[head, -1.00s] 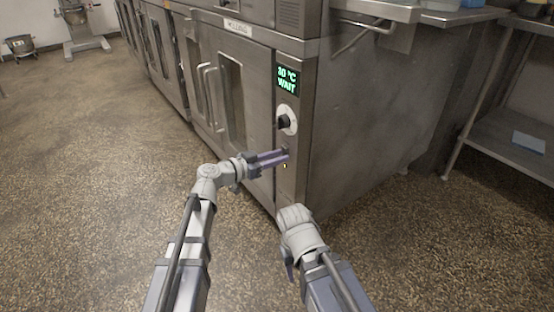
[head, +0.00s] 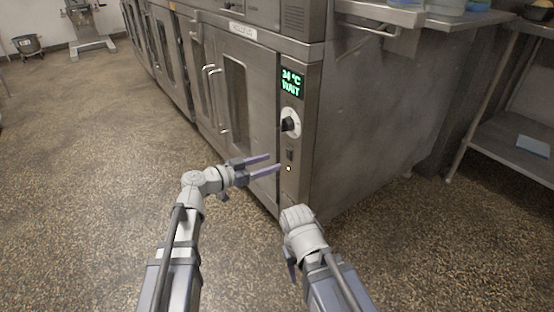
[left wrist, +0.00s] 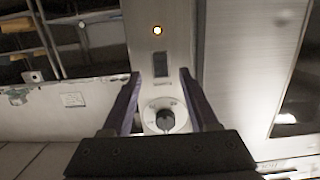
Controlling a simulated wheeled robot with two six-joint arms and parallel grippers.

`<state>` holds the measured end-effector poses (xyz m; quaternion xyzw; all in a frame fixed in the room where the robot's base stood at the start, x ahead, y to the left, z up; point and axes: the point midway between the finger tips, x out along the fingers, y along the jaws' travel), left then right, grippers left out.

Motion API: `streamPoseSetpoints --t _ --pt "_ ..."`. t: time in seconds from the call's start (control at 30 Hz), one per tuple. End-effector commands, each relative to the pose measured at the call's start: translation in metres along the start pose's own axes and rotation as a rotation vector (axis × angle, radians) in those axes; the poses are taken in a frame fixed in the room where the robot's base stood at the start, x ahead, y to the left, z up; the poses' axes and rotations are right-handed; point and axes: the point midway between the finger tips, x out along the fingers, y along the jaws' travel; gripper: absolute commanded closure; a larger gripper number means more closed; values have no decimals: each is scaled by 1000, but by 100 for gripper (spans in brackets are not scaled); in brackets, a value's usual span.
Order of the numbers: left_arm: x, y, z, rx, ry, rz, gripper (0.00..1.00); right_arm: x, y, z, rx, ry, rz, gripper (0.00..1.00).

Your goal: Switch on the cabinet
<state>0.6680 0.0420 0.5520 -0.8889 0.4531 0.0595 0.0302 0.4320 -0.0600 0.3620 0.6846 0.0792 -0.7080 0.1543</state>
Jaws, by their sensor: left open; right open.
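The steel cabinet (head: 262,52) has a control strip with a green display (head: 292,83) that appears to read 34 °C and WAIT. Below it are a round dial (head: 290,124), a dark rocker switch (head: 289,155) and a small lit lamp (head: 289,168). My left gripper (head: 273,163) is open and empty, its tips just left of the switch. In the left wrist view the switch (left wrist: 160,65) lies between the fingers, with the lamp (left wrist: 157,30) above and the dial (left wrist: 164,116) below. My right gripper (head: 291,266) is low, mostly hidden behind its wrist.
The cabinet door has upright handles (head: 213,98). A steel worktop (head: 392,14) stands behind at right, and a shelf rack (head: 507,148) stands farther right. Speckled floor (head: 90,180) is open on the left.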

Motion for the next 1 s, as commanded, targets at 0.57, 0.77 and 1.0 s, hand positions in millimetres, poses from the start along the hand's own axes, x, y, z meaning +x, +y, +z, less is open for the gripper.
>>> streamPoseSetpoints --t 0.57,0.77,1.0 --pt "-27 0 0 0 0 0 40 -3 0 0 0 0 0 50" --pt "-26 3 0 -5 -10 7 40 -6 1 0 0 0 0 50" --pt "-11 84 24 -154 -343 155 40 -46 5 3 -3 -1 1 50"
